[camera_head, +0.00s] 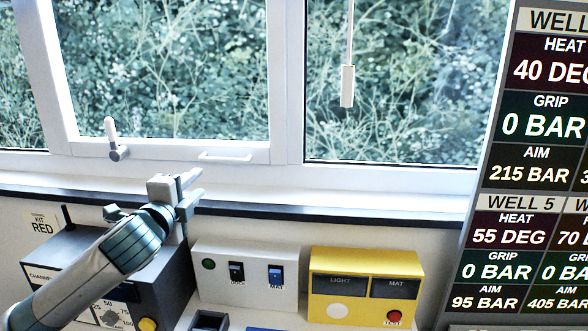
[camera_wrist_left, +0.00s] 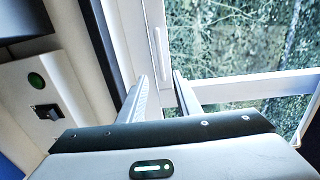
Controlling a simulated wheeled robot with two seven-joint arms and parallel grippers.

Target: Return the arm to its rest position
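My left arm comes in from the lower left in the head view. Its grey gripper (camera_head: 194,186) is raised in front of the window sill, over the gap between the dark dial box and the white switch box. In the left wrist view the two fingers (camera_wrist_left: 161,88) stand apart with nothing between them, pointing towards the window frame. The gripper is open and appears to touch nothing. My right arm and gripper are not in view.
A dark dial box (camera_head: 62,246) stands partly behind my arm. A white switch box (camera_head: 258,259) and a yellow box (camera_head: 341,262) stand to its right. A white pull handle (camera_head: 347,86) hangs before the window. A display panel (camera_head: 484,205) fills the right side.

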